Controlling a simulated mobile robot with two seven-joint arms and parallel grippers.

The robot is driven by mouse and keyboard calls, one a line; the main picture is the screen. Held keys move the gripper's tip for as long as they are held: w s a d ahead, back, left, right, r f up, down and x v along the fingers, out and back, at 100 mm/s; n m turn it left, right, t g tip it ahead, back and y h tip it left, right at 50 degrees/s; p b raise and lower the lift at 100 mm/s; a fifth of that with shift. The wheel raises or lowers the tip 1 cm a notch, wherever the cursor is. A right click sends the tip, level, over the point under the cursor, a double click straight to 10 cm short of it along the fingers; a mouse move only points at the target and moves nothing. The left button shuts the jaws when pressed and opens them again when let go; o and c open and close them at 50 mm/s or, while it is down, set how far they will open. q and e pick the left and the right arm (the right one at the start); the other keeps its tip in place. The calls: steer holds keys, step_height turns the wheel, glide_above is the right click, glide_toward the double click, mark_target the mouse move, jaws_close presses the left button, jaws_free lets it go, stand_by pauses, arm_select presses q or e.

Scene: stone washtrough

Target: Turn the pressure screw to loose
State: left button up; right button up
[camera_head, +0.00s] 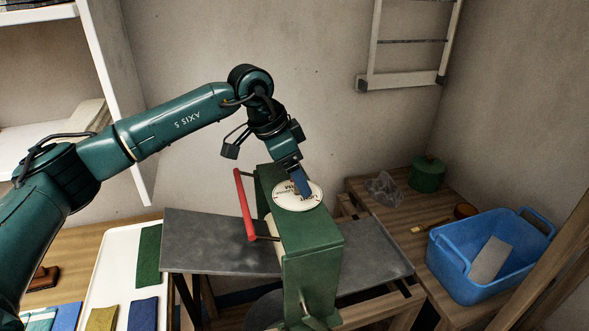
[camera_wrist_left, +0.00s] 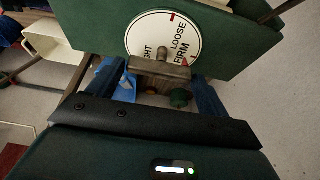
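The pressure screw's white round dial (camera_head: 298,196) lies on top of a green press (camera_head: 312,240). In the left wrist view the dial (camera_wrist_left: 150,30) shows LOOSE, part of FIRM and the end of TIGHT. A brown bar-shaped handle (camera_wrist_left: 160,70) crosses its near part, and a small red pointer (camera_wrist_left: 185,62) shows beside FIRM. A red mark sits on the far rim, near LOOSE. My left gripper (camera_head: 298,187) is down at the dial. Its blue fingers flank the handle's two ends; I cannot tell whether they press on it. My right gripper is not in view.
A red lever bar (camera_head: 244,205) stands at the press's left side. A grey slab (camera_head: 215,240) lies beneath the press. A blue tub (camera_head: 455,265) and a green pot (camera_head: 427,175) stand on the wooden bench at right. Folded cloths (camera_head: 142,315) lie at lower left.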

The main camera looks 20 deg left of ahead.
arm_select(q)
steer(key=c, duration=0.6)
steer(key=shift+m, duration=0.3)
